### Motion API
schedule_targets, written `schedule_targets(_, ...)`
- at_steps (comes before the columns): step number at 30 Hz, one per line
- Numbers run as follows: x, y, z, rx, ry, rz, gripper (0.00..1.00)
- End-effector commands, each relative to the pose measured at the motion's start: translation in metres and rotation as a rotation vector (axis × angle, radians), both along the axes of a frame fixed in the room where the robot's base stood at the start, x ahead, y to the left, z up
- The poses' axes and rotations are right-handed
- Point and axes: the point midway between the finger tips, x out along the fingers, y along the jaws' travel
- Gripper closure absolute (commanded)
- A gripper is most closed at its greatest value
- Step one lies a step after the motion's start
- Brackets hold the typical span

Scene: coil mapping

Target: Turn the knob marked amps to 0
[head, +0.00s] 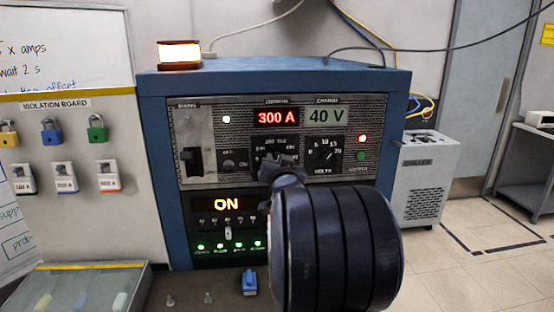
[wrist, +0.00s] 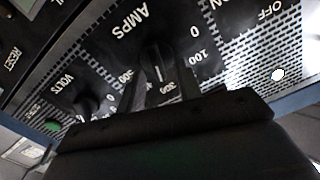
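The amps knob (wrist: 158,52) is dark, on the panel under the upside-down word AMPS in the wrist view. Its scale shows 0 and 100 at the right and 300 at the left. A white line on the knob points down in the picture, away from the 0. My gripper (wrist: 160,84) has its fingers apart, one on each side of the knob; a gap seems to show, and contact is unclear. In the head view, my gripper (head: 283,168) covers most of the amps knob. The red display (head: 276,117) reads 300 A.
The volts knob (head: 325,154) is close to the right of my gripper. The green display (head: 326,116) reads 40 V. A lit ON sign (head: 226,204) and sliders are below. A blue connector (head: 249,282) lies on the bench. A chiller (head: 423,178) stands right.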

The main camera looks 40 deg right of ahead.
Motion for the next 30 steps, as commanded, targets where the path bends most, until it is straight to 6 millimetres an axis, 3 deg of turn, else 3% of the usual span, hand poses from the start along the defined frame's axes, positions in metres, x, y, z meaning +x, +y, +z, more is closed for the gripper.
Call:
schedule_targets(12, 0.0050, -0.0028, 0.0001, 0.000, -0.001, 0.000, 0.67)
schedule_targets(24, 0.0048, -0.0027, 0.0002, 0.000, -0.001, 0.000, 1.00)
schedule_targets(30, 0.0048, -0.0027, 0.0001, 0.000, -0.001, 0.000, 1.00)
